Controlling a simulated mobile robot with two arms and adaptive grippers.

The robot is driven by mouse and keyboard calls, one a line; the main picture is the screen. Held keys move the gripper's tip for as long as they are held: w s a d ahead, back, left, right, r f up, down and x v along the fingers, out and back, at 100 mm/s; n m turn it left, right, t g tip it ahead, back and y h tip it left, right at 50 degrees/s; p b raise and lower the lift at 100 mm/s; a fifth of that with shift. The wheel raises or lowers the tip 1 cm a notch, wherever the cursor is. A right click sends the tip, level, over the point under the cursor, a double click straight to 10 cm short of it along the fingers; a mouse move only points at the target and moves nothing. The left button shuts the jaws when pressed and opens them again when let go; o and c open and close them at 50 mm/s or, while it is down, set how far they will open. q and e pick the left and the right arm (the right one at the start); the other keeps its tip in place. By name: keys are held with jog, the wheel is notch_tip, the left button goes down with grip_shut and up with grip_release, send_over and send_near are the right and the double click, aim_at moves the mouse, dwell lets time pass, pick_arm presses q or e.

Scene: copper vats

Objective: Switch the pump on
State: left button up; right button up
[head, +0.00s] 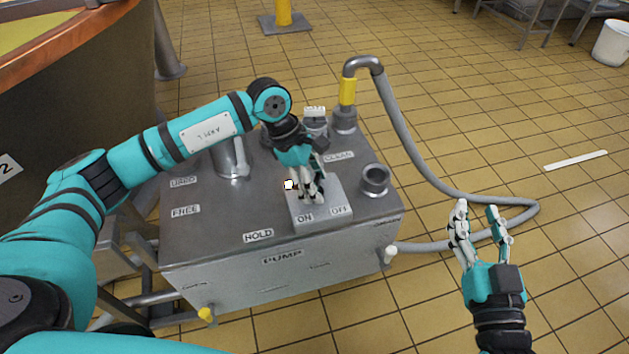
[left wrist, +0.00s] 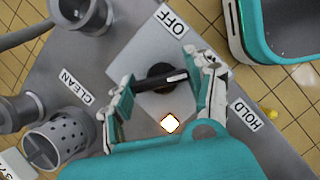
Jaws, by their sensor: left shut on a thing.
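The pump (head: 235,265) is a grey metal box labelled PUMP, with a raised switch plate (head: 330,212) marked ON and OFF on its top. My left gripper (head: 313,197) reaches down over this plate. In the left wrist view, its fingers (left wrist: 165,85) are closed on the black rotary switch (left wrist: 163,77), one at each end of its bar handle. The OFF label (left wrist: 172,19) shows there; the ON label is hidden. A small lamp (head: 289,184) on the plate glows white; it also shows in the left wrist view (left wrist: 170,124). My right gripper (head: 478,215) is open and empty, right of the pump.
A grey hose (head: 400,125) rises from the pump and loops across the tiled floor. An open pipe stub (head: 375,178) stands right of the switch plate. A copper vat (head: 75,50) is at the left.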

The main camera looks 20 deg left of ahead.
pick_arm(q)
jog(key=o, duration=1.2)
jog(key=v, duration=1.2)
jog(key=shift+r, duration=0.1)
